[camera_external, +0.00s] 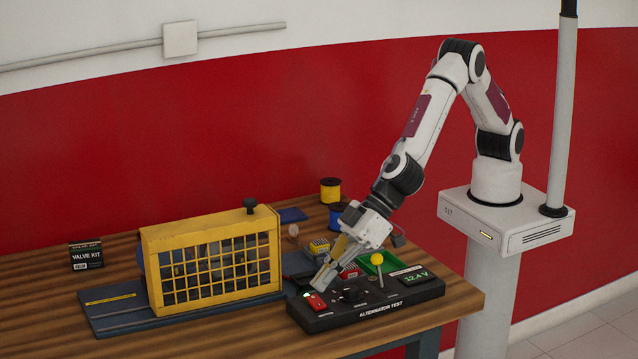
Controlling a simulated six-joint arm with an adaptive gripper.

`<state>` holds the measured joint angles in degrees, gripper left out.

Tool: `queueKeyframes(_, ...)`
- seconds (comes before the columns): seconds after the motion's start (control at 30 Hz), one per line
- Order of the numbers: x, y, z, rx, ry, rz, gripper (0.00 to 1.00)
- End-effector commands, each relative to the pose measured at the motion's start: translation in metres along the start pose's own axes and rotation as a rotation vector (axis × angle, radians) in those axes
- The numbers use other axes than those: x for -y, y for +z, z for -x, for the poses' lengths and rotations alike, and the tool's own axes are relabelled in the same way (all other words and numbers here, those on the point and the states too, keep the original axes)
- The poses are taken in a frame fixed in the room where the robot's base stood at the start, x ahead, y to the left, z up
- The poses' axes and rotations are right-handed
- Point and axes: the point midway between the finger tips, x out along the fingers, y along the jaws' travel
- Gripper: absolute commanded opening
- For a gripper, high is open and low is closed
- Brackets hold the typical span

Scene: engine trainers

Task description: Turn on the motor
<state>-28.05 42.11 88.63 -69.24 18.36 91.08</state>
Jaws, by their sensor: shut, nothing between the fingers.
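The black alternator test panel (405,304) sits near the front right edge of the wooden bench. It carries a red switch (316,301) at its left end, a dark knob (352,295) in the middle, a lever with a yellow ball (377,260) and a green display (417,277) reading about 12.4 V. A yellow cage (213,259) on a blue-grey base stands to the left; what is inside it is mostly hidden. My gripper (322,284) is shut and empty, pointing down at the panel's left part, just above and beside the red switch. I cannot tell whether it touches the switch.
Behind my gripper are a green tray (387,263), small yellow and red boxes, and yellow (330,190) and blue (337,216) spools. A black valve kit box (86,255) stands at the back left. Bare bench lies at the front left.

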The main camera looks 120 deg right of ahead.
Motion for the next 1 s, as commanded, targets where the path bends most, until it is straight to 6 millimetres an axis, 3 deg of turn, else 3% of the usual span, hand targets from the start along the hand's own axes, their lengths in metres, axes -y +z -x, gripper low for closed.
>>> queueKeyframes(0.27, 0.005, -0.016, 0.016, 0.0, -0.002, -0.001, 0.0)
queueKeyframes(1.0, 0.017, -0.014, 0.102, 0.0, -0.001, 0.0, 0.0)
